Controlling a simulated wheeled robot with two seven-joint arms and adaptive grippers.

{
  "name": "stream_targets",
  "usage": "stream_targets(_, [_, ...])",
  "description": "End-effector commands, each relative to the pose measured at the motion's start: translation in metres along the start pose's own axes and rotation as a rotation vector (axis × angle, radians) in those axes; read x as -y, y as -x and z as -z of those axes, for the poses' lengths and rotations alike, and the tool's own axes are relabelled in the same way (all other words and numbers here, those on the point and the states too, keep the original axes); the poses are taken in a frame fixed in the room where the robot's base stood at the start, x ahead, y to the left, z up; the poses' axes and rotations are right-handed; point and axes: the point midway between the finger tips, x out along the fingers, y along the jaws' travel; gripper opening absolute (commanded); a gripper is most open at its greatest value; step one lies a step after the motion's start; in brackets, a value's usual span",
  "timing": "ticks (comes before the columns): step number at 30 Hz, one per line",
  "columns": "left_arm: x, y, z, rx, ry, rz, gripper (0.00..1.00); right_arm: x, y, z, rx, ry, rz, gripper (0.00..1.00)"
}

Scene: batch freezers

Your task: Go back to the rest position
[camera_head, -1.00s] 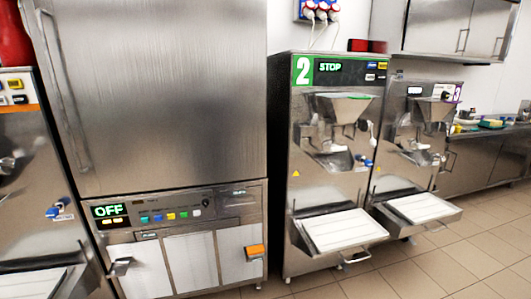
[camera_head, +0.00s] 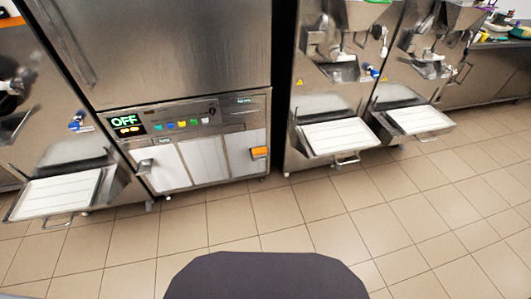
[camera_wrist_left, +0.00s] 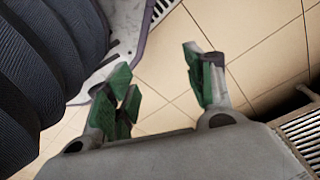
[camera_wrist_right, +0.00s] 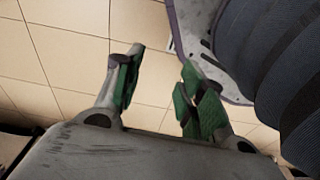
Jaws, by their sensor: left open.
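My left gripper (camera_wrist_left: 165,90) shows in the left wrist view with its green-padded fingers spread apart and nothing between them. Tiled floor lies behind it. My right gripper (camera_wrist_right: 160,90) shows in the right wrist view, also with its fingers apart and empty over the floor. Neither gripper shows in the head view. Parts of my own body fill the side of each wrist view.
A steel cabinet (camera_head: 180,50) with an OFF display stands ahead. Machines with white trays flank it: one tray at left (camera_head: 58,193), two at right (camera_head: 340,135) (camera_head: 420,119). Tiled floor (camera_head: 300,215) in front is clear. A counter (camera_head: 492,75) stands at far right.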

Motion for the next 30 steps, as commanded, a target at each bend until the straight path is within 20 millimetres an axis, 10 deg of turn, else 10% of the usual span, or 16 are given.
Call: stream_targets(30, [0.012,0.034,-0.102,0.024,-0.005,0.019,0.54,-0.012,0.034,-0.102,0.024,0.005,-0.019,0.40])
